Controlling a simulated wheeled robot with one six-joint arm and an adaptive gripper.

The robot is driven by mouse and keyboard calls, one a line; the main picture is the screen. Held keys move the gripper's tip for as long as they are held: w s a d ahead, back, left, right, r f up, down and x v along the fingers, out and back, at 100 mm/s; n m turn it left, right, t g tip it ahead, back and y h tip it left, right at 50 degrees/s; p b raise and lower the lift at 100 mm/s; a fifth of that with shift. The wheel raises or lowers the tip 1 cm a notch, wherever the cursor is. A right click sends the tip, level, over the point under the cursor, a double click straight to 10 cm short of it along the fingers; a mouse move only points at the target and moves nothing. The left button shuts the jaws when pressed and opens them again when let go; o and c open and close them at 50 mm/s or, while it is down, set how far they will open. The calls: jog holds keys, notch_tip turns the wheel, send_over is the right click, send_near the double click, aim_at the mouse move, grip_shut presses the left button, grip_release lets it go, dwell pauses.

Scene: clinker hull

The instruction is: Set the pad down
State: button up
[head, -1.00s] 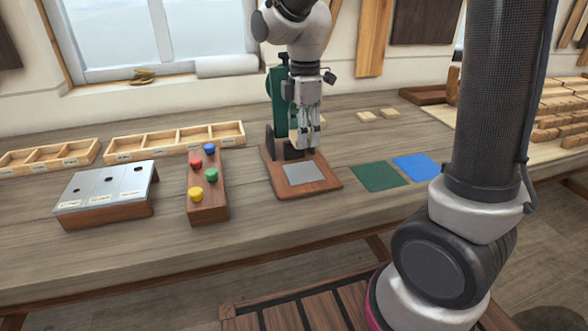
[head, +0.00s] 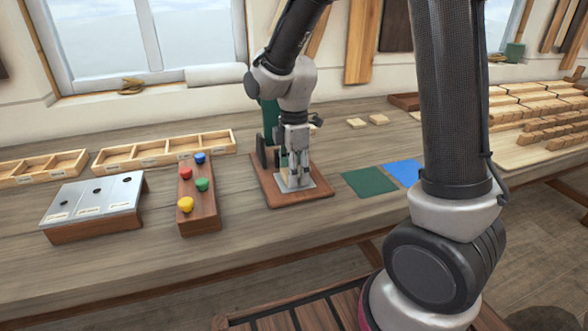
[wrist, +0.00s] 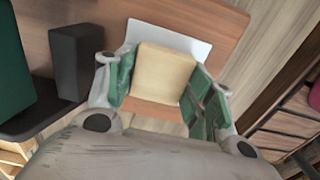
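The pad, a pale wooden square block (wrist: 163,72), sits between the green-lined fingers of my gripper (wrist: 165,95) in the wrist view. The fingers appear to touch both its sides. It is over a light grey plate (wrist: 195,45) on a brown wooden base (wrist: 235,20). In the head view my gripper (head: 295,178) points down, low over the grey plate (head: 309,183) on the base (head: 300,200). There the fingers mostly hide the pad, and whether it touches the plate cannot be told.
A green and black stand (head: 268,118) rises behind the plate. A green square (head: 369,182) and a blue square (head: 402,173) lie to the right. A peg block (head: 198,212) and metal-topped stand (head: 93,203) are left. Two pale blocks (head: 357,122) lie farther back.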

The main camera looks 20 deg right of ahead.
jog(key=o, duration=0.3)
jog(key=shift+r, duration=0.1)
notch_tip(320, 180, up, 12)
jog(key=s+d+r+m+t, duration=0.2)
jog(key=s+d+m, duration=0.5)
jog(key=s+m, duration=0.2)
jog(key=s+d+r+m+t, duration=0.2)
jog(key=s+d+r+m, duration=0.1)
jog(key=s+d+m, duration=0.5)
jog(key=shift+s+m, duration=0.5)
jog(key=shift+s, duration=0.5)
